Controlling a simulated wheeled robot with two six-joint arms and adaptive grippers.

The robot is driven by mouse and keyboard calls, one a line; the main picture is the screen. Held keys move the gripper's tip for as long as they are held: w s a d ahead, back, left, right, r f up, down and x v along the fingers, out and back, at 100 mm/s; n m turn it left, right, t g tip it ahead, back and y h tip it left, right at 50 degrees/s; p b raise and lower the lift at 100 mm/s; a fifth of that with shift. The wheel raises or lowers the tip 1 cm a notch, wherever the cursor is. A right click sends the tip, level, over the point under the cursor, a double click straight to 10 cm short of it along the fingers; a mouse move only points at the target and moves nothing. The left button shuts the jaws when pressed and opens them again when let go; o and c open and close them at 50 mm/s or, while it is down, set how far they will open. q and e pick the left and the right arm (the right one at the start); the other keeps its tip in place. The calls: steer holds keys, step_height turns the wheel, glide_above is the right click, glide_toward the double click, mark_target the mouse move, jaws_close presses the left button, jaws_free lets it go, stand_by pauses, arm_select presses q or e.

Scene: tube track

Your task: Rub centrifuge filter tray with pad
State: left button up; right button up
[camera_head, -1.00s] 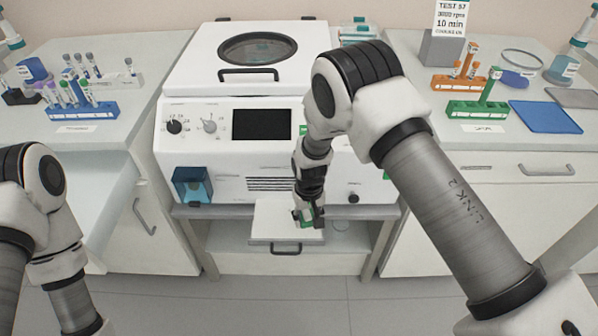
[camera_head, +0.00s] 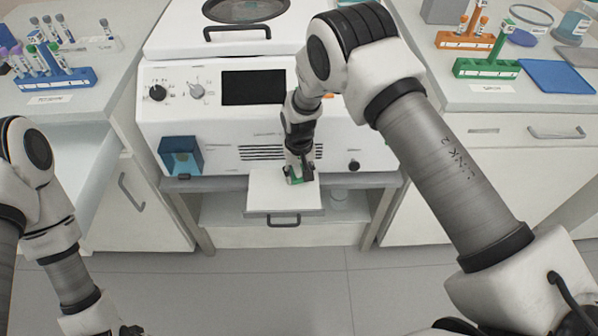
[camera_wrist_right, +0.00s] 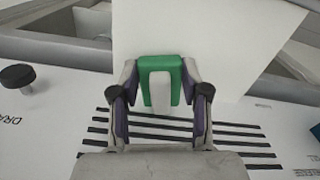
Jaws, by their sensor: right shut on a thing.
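The filter tray (camera_head: 270,193) is a white flat panel with a dark front handle, pulled out below the centrifuge (camera_head: 215,125). My right gripper (camera_head: 298,178) is over the rear right part of the tray, pointing down. It is shut on the pad, whose green loop-shaped grip (camera_wrist_right: 160,62) shows between the fingers in the right wrist view, with the white tray (camera_wrist_right: 215,35) behind it. The pad's underside is hidden, so I cannot tell whether it touches the tray. My left gripper (camera_head: 132,331) is barely in view at the bottom edge, its fingers cut off.
A blue box (camera_head: 181,156) sticks out on the centrifuge's front left. Tube racks stand on both side counters, blue (camera_head: 55,80) at left, green (camera_head: 486,68) and orange (camera_head: 465,42) at right. The floor (camera_head: 300,285) in front is clear.

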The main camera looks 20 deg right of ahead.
mark_target(285, 185)
steer(key=shift+f+b, duration=0.6)
steer(key=shift+f, duration=0.35)
stand_by(0.5)
steer(key=shift+a, duration=0.15)
steer(key=shift+w+a+r, duration=0.1)
steer(key=shift+w+a, duration=0.2)
steer(key=shift+a, duration=0.6)
steer(key=shift+w+a, duration=0.25)
steer(key=shift+a, duration=0.65)
steer(key=shift+s+d, duration=0.25)
steer(key=shift+d, duration=0.45)
steer(key=shift+s+d+f+p, duration=0.15)
steer(key=shift+s+d, duration=0.05)
steer(key=shift+d, duration=0.45)
steer(key=shift+s+d+f+p, duration=0.15)
steer(key=shift+s+d, duration=0.05)
steer(key=shift+d, duration=0.4)
step_height(285, 185, up, 6)
steer(key=p, duration=0.4)
